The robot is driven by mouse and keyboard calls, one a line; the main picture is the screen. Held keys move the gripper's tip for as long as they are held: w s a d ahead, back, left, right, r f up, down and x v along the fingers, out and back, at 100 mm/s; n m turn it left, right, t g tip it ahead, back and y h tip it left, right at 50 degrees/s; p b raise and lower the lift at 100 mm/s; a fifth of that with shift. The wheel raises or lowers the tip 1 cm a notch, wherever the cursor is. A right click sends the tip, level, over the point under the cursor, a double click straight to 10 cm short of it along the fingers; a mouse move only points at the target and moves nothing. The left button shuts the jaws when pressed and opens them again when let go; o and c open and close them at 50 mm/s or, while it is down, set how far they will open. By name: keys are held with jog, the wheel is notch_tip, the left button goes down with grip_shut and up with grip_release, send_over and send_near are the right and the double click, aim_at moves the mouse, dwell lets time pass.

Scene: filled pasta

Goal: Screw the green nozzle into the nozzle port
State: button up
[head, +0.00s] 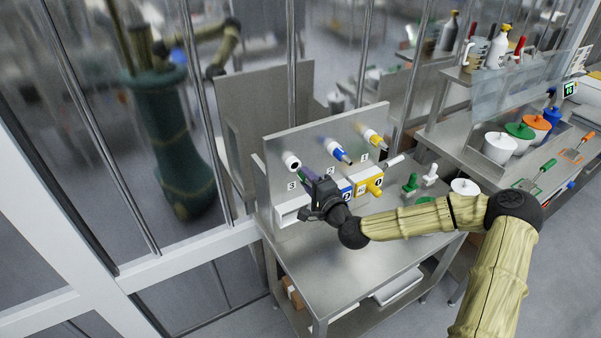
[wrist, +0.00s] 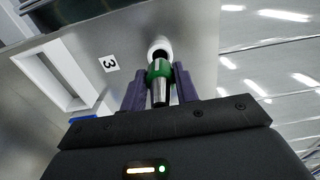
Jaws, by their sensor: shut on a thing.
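My gripper (head: 305,176) is in front of the left end of the upright metal panel (head: 277,147). In the wrist view its two purple fingers (wrist: 159,92) are shut on the green nozzle (wrist: 159,72), which has a green collar and a metal-coloured body. The nozzle port (head: 292,160) is a white ring with a dark opening. It also shows in the wrist view (wrist: 160,44), directly ahead of the green collar. The nozzle lines up roughly with the opening. I cannot tell whether it touches or enters it.
A blue nozzle (head: 338,153) and a yellow nozzle (head: 374,138) stick out of the panel to the right. A label "3" (wrist: 109,63) is beside the port. Blue and yellow blocks (head: 369,184) sit below. Green (head: 410,184) and white fittings (head: 430,176) stand farther right.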

jog(key=shift+v, duration=1.5)
jog(key=s+d+f+m+t+h, duration=0.1)
jog(key=s+d+f+m+h, duration=0.2)
jog(key=d+f+h, duration=0.2)
jog(key=s+d+f+m+t+h, duration=0.2)
jog(key=d+f+h, duration=0.3)
jog(key=d+f, duration=0.6)
notch_tip(320, 180, down, 4)
jog(key=shift+s+d+f+m, duration=0.25)
jog(key=shift+s+m, duration=0.4)
jog(key=shift+m, duration=0.25)
jog(key=shift+w, duration=0.1)
